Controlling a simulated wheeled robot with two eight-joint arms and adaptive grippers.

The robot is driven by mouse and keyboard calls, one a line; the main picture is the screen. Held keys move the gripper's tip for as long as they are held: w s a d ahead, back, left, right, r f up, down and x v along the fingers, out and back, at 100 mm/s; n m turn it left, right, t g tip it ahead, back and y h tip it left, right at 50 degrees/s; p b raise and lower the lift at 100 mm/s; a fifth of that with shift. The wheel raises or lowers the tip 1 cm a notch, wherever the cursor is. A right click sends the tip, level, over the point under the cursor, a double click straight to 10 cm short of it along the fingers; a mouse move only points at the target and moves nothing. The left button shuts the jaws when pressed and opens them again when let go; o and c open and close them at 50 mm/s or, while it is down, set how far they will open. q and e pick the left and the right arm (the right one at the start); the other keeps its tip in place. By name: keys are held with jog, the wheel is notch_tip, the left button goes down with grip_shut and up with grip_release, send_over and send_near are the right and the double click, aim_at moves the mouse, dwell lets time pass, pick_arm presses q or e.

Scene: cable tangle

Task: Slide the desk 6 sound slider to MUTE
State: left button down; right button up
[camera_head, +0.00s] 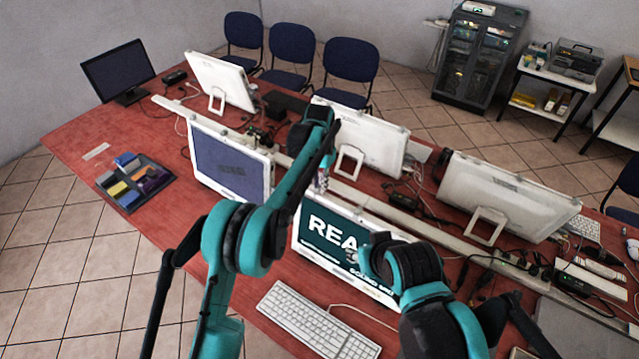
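A white screen (330,235) on the red desk is lit dark teal. It shows large white letters starting "REA" and smaller text that is partly covered. I cannot make out a sound slider or a desk number. My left arm reaches up over the desk in front of the screens. Its gripper (322,178) seems to be the small dark part just above the lit screen's top edge; its fingers are too small to read. My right arm covers the lit screen's right side. Its gripper is hidden behind its own links.
A keyboard (318,321) lies in front of the lit screen. Another screen (230,165) stands to its left. More white monitors (510,195) stand behind with cables between. A tray of coloured blocks (136,182) is at the left.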

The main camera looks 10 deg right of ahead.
aim_at(307, 185)
pick_arm(q)
jog(key=shift+w+a+r, duration=0.1)
jog(key=shift+w+a, duration=1.6)
jog(key=shift+a, duration=0.05)
jog(key=shift+d, duration=0.1)
jog(key=c, duration=1.5)
grip_release()
jog(key=shift+c, duration=0.2)
jog(key=shift+a, duration=0.2)
jog(key=shift+d+r, duration=0.1)
jog(key=shift+d, duration=0.05)
jog(key=shift+r, duration=0.3)
notch_tip(307, 185, up, 11)
jog(key=shift+r, duration=0.15)
